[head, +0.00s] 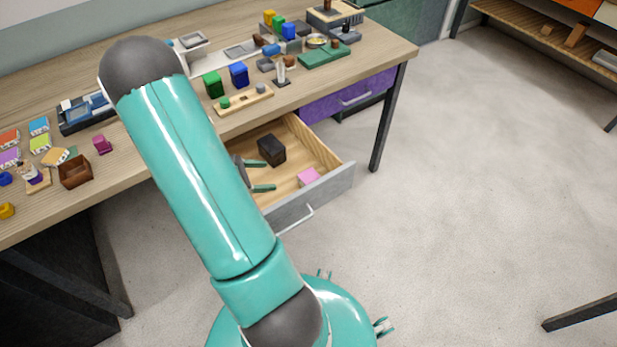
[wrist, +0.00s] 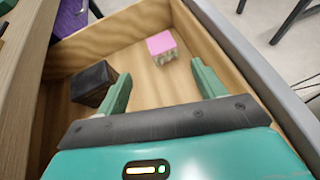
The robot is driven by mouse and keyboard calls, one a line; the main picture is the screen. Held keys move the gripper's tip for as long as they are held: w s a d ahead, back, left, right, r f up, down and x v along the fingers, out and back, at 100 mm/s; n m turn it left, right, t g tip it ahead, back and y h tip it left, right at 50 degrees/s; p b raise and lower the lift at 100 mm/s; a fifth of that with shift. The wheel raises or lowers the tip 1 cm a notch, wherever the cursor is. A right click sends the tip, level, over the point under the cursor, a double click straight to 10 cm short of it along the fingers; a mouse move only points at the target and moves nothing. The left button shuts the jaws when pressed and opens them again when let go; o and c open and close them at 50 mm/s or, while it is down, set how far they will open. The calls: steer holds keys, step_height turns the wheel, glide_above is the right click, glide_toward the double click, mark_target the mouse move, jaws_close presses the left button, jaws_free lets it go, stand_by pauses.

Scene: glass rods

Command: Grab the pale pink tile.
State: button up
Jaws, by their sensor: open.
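The pale pink tile (head: 308,177) lies in the open drawer, near its front right corner. In the wrist view the pink tile (wrist: 161,43) shows a pink top and a tan, patterned side, beyond the fingers and between their lines. My gripper (head: 264,176) is open and empty, above the left part of the drawer. In the wrist view its two green fingers (wrist: 160,84) are spread, with bare drawer floor between them. The tile is apart from both fingers. My arm hides the left part of the drawer in the head view.
A black block (head: 271,150) stands in the drawer, close to the left finger in the wrist view (wrist: 92,82). The drawer (head: 335,184) has wooden walls and a grey front with a handle. Many small items crowd the desk top (head: 385,50) above. A purple drawer (head: 350,96) is shut alongside.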

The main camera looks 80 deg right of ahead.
steer(key=s+d+f, duration=0.1)
steer(key=f, duration=0.1)
glide_toward(310, 176)
steer(key=shift+x, duration=4.1)
steer(key=shift+f, duration=0.1)
steer(key=c, duration=0.9)
steer(key=shift+c, duration=0.2)
